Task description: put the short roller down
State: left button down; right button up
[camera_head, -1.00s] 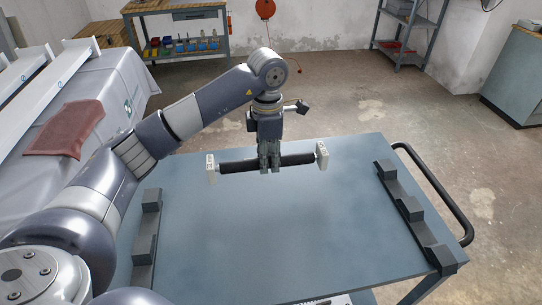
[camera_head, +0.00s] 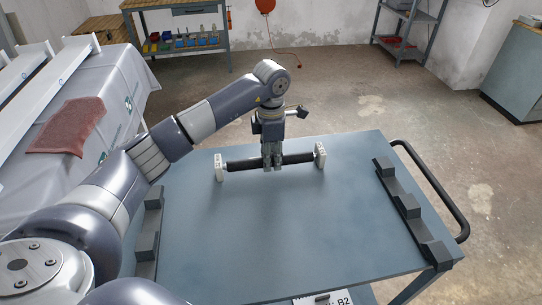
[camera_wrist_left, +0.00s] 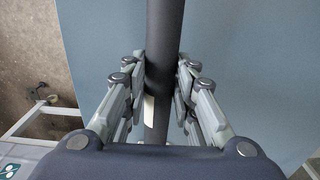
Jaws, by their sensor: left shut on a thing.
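The short roller (camera_head: 242,165) is a black bar with a pale block on each end. It lies crosswise over the back part of the blue-grey cart top (camera_head: 270,230). My left gripper (camera_head: 272,167) points down and is shut on the roller's middle. In the left wrist view the roller (camera_wrist_left: 165,40) runs between the two fingers of the gripper (camera_wrist_left: 163,85). The end blocks look close to the cart top; I cannot tell whether they touch it. My right gripper is not in view.
Dark notched supports stand along the cart's left side (camera_head: 148,235) and right side (camera_head: 408,205). A black handle (camera_head: 440,190) curves past the right edge. A red cloth (camera_head: 68,126) lies on the covered machine at left. The cart's middle and front are clear.

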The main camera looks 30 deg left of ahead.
pick_arm(q)
jog(key=c, duration=1.3)
grip_release()
jog(key=shift+r, duration=0.1)
jog(key=shift+r+b, duration=0.55)
jog(key=shift+r, duration=5.45)
